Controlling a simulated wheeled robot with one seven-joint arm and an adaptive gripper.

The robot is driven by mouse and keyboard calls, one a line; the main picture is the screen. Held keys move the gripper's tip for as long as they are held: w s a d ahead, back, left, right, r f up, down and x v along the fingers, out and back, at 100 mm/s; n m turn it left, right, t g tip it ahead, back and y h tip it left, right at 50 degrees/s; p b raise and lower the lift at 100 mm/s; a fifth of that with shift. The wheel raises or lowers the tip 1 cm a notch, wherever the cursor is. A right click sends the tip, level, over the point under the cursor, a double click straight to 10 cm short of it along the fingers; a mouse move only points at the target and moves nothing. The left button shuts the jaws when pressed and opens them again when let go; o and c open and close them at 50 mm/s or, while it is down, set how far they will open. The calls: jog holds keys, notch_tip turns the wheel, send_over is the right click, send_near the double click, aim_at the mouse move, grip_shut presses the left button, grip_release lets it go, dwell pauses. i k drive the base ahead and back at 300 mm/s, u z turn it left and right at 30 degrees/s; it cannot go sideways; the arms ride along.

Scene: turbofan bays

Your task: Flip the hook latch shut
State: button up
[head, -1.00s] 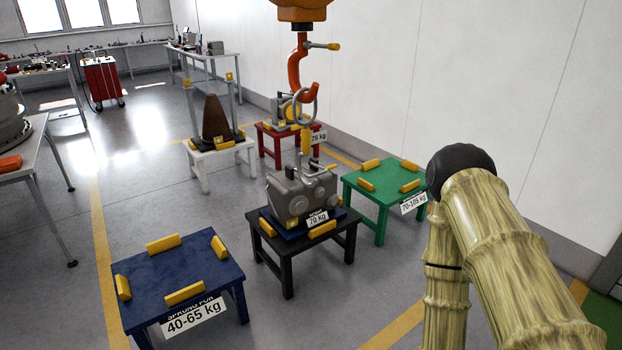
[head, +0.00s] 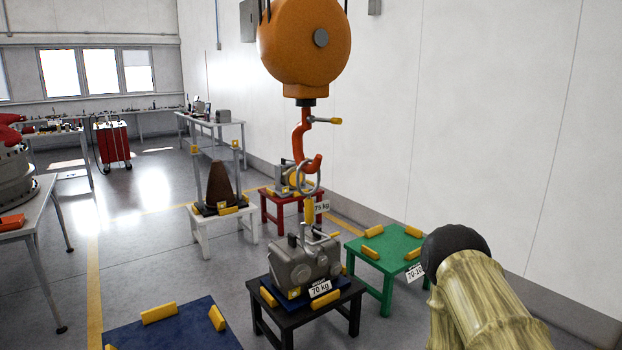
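A red-orange hook (head: 303,150) hangs below a round orange hoist block (head: 304,45) in the middle of the head view. Below the ring, a yellow link leads down to a grey gearbox-like load (head: 304,264) labelled 70 kg. My arm shows at the lower right; my gripper is out of view.
The load rests on a black table (head: 282,318). A green table (head: 392,246) stands to its right, a blue one (head: 180,327) at the front left, and white (head: 202,232) and red (head: 272,213) ones behind. A white wall is on the right. Open floor lies to the left.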

aim_at(310, 119)
jog(key=z, duration=0.65)
jog(key=i, duration=0.5)
jog(key=u, duration=0.1)
